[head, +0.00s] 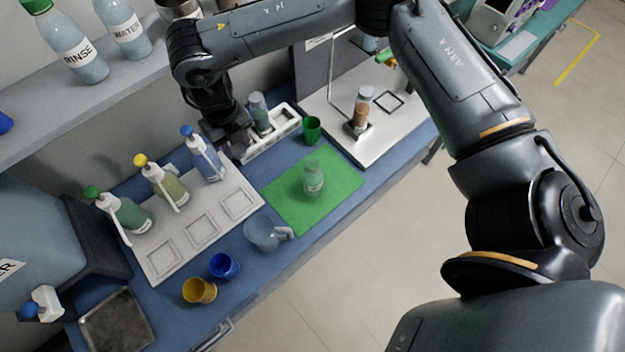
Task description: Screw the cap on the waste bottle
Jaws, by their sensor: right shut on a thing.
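A small clear bottle (313,182) with a pale label stands upright on the green mat (290,217); I cannot read its label, nor tell whether it is the waste bottle. My right gripper (236,143) is at the left end of the white rack (277,138), pointing down, up and to the left of the mat. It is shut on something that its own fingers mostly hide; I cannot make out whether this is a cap. A grey-topped bottle (261,115) stands in the rack just right of the gripper. My left gripper is out of view.
A green cup (312,129) stands behind the mat. A clear jug (262,233), blue cup (223,266) and yellow cup (199,291) stand toward the front. Several pump bottles line a white tray (163,262). A brown-filled bottle (361,110) stands on the white stand (392,127).

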